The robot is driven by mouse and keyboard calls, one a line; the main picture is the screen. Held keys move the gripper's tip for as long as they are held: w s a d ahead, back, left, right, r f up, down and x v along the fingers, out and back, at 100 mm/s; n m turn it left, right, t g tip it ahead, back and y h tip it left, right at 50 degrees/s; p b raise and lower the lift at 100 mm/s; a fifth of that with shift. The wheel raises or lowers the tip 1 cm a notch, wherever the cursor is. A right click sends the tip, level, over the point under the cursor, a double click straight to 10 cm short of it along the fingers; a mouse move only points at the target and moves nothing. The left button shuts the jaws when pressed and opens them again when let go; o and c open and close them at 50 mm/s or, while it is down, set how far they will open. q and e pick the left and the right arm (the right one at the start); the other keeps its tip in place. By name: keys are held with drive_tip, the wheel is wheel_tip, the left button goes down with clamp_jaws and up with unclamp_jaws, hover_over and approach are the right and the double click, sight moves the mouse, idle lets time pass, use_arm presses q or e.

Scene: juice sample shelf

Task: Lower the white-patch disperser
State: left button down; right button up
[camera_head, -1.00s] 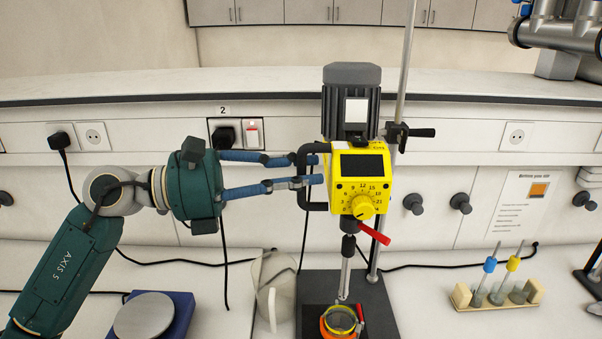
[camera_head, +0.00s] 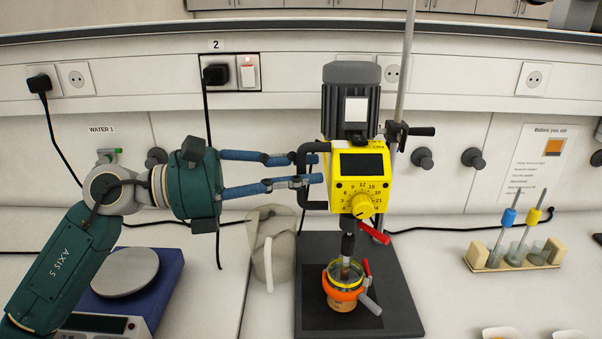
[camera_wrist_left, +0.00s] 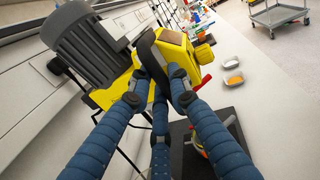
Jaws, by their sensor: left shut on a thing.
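The disperser has a yellow body (camera_head: 362,178) with a dial and a grey motor (camera_head: 350,100) bearing a white patch (camera_head: 355,109). It hangs upright on a metal stand pole (camera_head: 405,65). My left gripper (camera_head: 311,169) is shut on its black side handle (camera_head: 303,196), coming from the left; the wrist view also shows the fingers (camera_wrist_left: 159,88) at the handle. The shaft (camera_head: 347,246) reaches down into a glass cup (camera_head: 345,273) held by an orange clamp ring (camera_head: 343,292) on the dark base plate (camera_head: 395,300). The shaft tip is hidden. My right gripper is not in view.
A clear pitcher (camera_head: 270,240) stands left of the base plate. A blue scale (camera_head: 160,285) is under my left arm. A wooden rack (camera_head: 480,258) with vials stands at right. A red lever (camera_head: 373,233) sticks out below the body.

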use_arm(q)
drive_tip(key=shift+s+d+f, duration=0.1)
drive_tip(key=shift+f, duration=0.35)
drive_tip(key=c, duration=1.7)
unclamp_jaws()
drive_tip(key=shift+o, duration=0.2)
drive_tip(key=shift+r, duration=0.15)
drive_tip(key=s+a, duration=0.2)
drive_tip(key=a, duration=1)
drive_tip(key=shift+s+r, duration=0.1)
